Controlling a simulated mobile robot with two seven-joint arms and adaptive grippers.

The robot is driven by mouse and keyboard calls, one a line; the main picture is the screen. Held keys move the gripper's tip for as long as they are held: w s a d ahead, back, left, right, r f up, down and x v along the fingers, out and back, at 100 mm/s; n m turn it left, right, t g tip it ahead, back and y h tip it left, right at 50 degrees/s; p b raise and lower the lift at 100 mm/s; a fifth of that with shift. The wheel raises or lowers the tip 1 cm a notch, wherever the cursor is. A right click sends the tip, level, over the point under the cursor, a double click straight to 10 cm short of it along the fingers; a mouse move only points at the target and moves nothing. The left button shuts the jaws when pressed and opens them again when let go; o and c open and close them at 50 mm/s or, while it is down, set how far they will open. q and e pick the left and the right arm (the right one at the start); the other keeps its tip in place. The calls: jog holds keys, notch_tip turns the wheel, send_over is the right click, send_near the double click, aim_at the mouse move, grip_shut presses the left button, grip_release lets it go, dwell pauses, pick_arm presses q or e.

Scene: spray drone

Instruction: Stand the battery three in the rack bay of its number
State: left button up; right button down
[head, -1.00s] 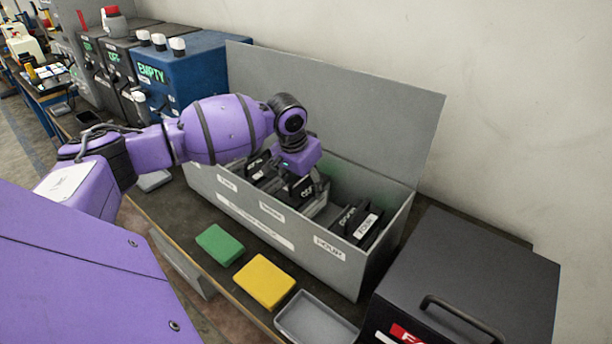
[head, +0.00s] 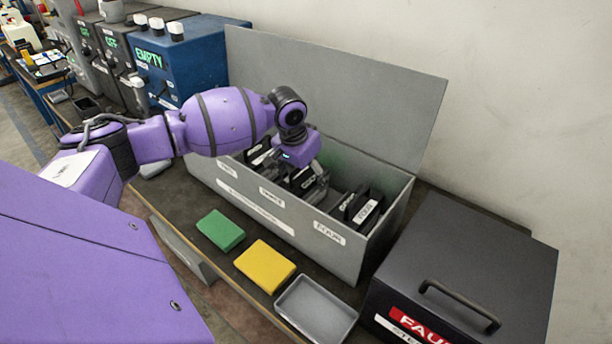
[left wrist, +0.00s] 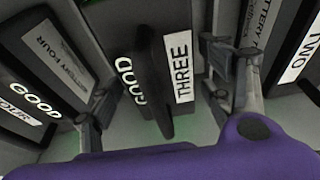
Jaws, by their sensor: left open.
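Battery three (left wrist: 150,65) is a black block with a handle and white "THREE" and "GOOD" labels. It stands in the grey rack (head: 285,232), in the bay behind the middle front label, and also shows in the head view (head: 302,181). My left gripper (left wrist: 160,98) is open, one finger on each side of the battery, with visible gaps. In the head view my left gripper (head: 312,185) reaches down into the rack from above. Battery four (head: 364,209) stands in the bay to the right. My right gripper is not in view.
Battery two (left wrist: 302,55) stands on the other side. The rack's raised lid (head: 345,95) stands behind. In front lie a green block (head: 220,230), a yellow block (head: 265,266) and a grey tray (head: 316,310). A dark case (head: 465,280) stands right, a blue box (head: 190,62) behind left.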

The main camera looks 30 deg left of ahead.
pick_arm(q)
jog(key=p+v, duration=0.1)
jog(key=v, duration=1)
jog(key=shift+r, duration=0.1)
jog(key=shift+s+r, duration=0.1)
jog(key=shift+r, duration=0.35)
dwell(0.3)
